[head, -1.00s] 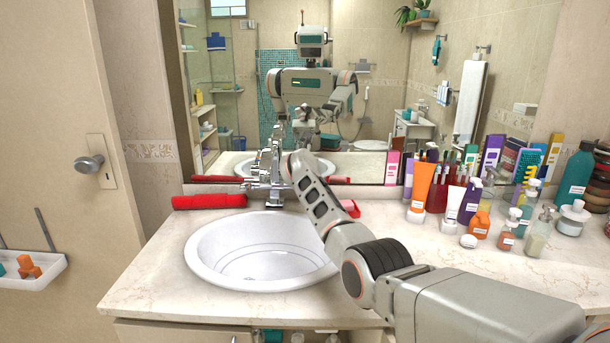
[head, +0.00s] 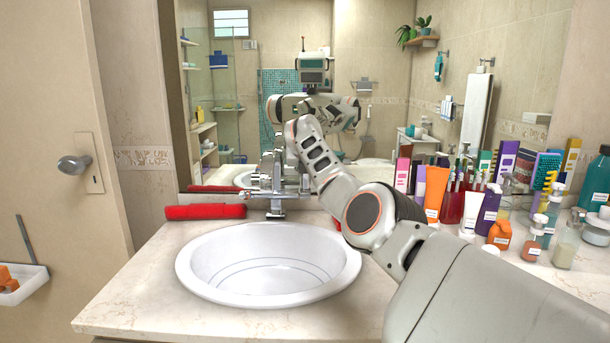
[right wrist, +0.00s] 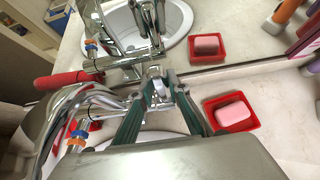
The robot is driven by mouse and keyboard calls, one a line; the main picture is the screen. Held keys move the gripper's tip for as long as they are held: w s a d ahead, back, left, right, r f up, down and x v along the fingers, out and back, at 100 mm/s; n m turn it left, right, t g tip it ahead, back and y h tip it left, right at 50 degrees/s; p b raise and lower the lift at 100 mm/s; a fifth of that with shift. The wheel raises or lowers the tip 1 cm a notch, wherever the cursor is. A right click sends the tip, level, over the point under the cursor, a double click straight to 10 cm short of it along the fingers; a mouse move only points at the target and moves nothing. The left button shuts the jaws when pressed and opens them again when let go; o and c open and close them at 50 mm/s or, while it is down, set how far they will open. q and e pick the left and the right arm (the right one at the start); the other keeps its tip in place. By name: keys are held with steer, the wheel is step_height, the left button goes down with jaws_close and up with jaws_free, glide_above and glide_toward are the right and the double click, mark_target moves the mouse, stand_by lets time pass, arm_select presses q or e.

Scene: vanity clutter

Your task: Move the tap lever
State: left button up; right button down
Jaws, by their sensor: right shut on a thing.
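The chrome tap (head: 276,203) stands behind the white oval basin (head: 268,262), against the mirror. My right gripper (head: 283,172) is at the top of the tap in the head view, partly hidden by my own arm and mixed with its reflection. In the right wrist view, the gripper (right wrist: 158,88) has its two green-grey fingers on either side of the small chrome lever (right wrist: 157,75) and is shut on it. The large curved chrome tap body (right wrist: 75,105), with orange and blue rings, fills the left of that view. My left gripper is not seen.
A red roll (head: 205,212) lies left of the tap. A red dish (right wrist: 230,112) with pink soap sits right of it in the wrist view. Bottles and tubes (head: 436,190) crowd the counter's right. The mirror (head: 380,60) rises close behind; the front-left counter is clear.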

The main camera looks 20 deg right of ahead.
stand_by(0.3)
steer(key=c, duration=1.9)
jaws_free()
steer(key=shift+w, duration=0.1)
